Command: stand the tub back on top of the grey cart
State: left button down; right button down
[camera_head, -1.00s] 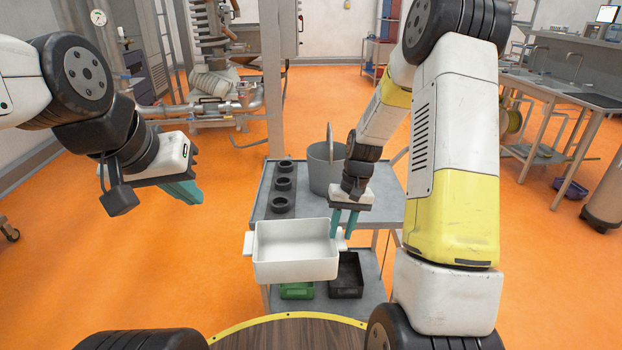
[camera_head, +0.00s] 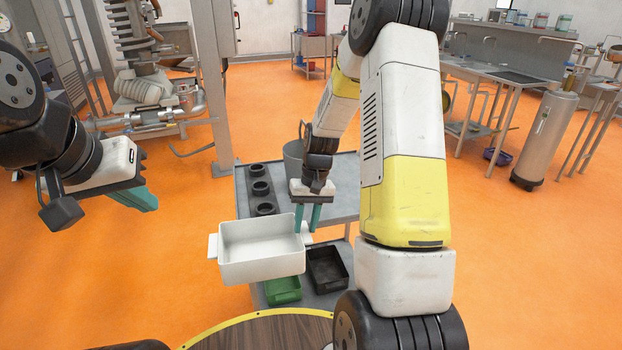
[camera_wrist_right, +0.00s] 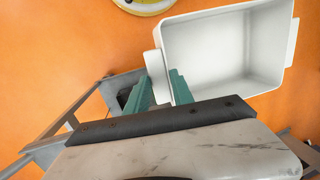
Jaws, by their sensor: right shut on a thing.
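The white tub (camera_head: 262,256) is a rectangular box with a handle tab at each end. It hangs in the air in front of the grey cart (camera_head: 342,200), open side up and slightly tilted. My right gripper (camera_head: 306,228) is shut on the tub's right handle tab. In the right wrist view the teal fingers (camera_wrist_right: 160,88) are at the tab of the tub (camera_wrist_right: 225,50). My left gripper (camera_head: 146,200) is empty, away to the left over the floor; its jaw gap is hard to see.
On the cart top stand several black rings (camera_head: 260,188) along the left side and a grey bucket (camera_head: 293,158) behind my right gripper. The lower shelf holds a green bin (camera_head: 283,291) and a black bin (camera_head: 327,268). The cart top's right part looks bare.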

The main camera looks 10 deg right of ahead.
aim_at(347, 180)
jog(key=z, duration=0.85)
